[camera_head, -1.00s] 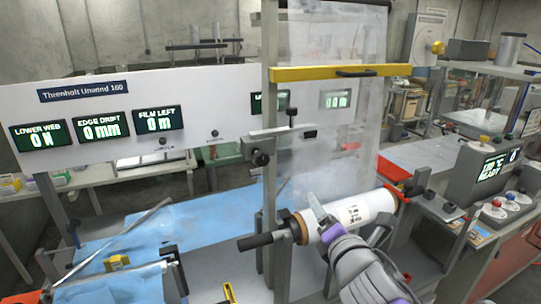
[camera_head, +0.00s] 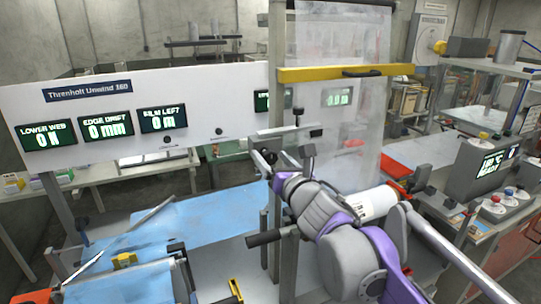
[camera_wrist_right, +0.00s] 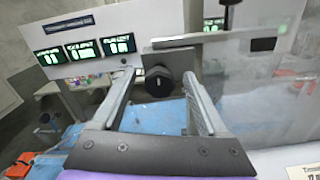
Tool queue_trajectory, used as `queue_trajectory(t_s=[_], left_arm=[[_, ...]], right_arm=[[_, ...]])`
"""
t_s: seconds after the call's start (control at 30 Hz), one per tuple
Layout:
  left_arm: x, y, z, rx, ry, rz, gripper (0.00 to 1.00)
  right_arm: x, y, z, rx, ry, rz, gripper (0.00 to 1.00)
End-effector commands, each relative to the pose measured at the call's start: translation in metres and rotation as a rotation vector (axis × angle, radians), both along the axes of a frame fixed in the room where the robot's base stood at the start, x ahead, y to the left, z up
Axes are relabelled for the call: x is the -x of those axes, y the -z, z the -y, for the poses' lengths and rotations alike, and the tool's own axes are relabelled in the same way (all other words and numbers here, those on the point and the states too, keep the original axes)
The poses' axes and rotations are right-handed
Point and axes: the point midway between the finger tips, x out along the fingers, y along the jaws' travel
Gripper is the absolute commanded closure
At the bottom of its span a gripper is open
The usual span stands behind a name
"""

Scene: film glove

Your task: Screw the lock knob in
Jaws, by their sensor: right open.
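The black lock knob (camera_head: 268,157) sits at the left end of a grey clamp bar on the upright post. In the right wrist view the knob (camera_wrist_right: 159,83) shows face-on, round and dark, with a pale mark on its face. My right gripper (camera_head: 288,158) is at the post, close to the knob. In the wrist view its open fingers (camera_wrist_right: 157,90) stand on either side of the knob, with gaps between them and it. How deep the knob lies between the fingers I cannot tell. My left gripper is not in view.
The white film roll (camera_head: 375,205) lies behind my right arm, and clear film (camera_head: 335,130) hangs above it. A yellow bar (camera_head: 345,72) crosses the film. The display panel (camera_head: 215,110) stands left of the post. Blue sheet (camera_head: 200,220) covers the table below.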

Motion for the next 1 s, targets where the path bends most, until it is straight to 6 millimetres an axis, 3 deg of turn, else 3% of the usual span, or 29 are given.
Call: queue_trajectory(t_s=[0.4, 0.83, 1.0], left_arm=[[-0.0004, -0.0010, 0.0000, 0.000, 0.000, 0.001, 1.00], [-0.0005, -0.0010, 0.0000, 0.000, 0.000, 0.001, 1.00], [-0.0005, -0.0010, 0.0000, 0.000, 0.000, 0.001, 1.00]], right_arm=[[-0.0087, 0.0007, -0.0030, -0.001, 0.000, 0.000, 0.24], [-0.0085, 0.0006, -0.0029, -0.001, 0.000, 0.000, 1.00], [-0.0085, 0.0005, -0.0029, -0.004, 0.000, -0.001, 1.00]])
